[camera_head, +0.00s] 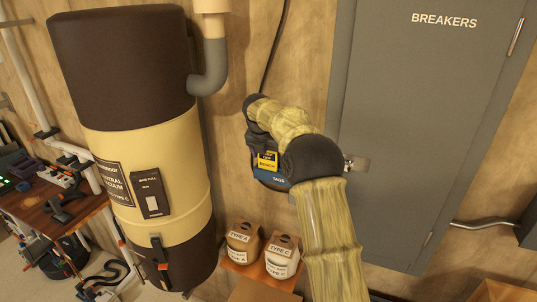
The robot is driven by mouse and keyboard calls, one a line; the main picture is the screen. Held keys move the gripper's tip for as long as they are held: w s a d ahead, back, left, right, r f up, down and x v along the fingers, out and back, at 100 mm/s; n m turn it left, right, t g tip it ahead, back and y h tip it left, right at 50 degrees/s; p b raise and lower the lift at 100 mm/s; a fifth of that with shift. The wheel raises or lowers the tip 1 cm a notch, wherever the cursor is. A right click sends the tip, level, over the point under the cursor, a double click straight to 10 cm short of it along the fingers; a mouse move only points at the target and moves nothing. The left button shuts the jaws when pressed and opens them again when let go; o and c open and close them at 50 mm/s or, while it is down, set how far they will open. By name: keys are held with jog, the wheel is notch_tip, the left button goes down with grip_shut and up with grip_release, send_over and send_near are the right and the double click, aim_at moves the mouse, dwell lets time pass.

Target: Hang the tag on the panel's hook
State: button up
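A yellow-and-black tag (267,160) with small print shows in front of a dark, blue-edged holder marked TAGS (278,180) on the wall. My gripper (259,143) is at the dark end of my arm, right by the tag. Its fingers cannot be made out, so I cannot tell whether they grip the tag or are apart from it. The grey panel marked BREAKERS (430,110) is at the right with its door shut. A small metal fitting (356,164) sticks out at its left edge, partly behind my elbow. I cannot make out a clear hook.
A large cream-and-brown vacuum canister (150,130) with a grey pipe elbow (209,68) stands left of my gripper. Bags marked TYPE A (243,243) and TYPE C (282,257) sit below. A cluttered workbench (40,210) is at far left. The panel front is clear.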

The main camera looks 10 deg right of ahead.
jog(key=b+v, duration=0.3)
jog(key=v, duration=1.4)
jog(key=shift+s, duration=0.45)
jog(key=shift+a, duration=0.15)
jog(key=shift+s, duration=0.15)
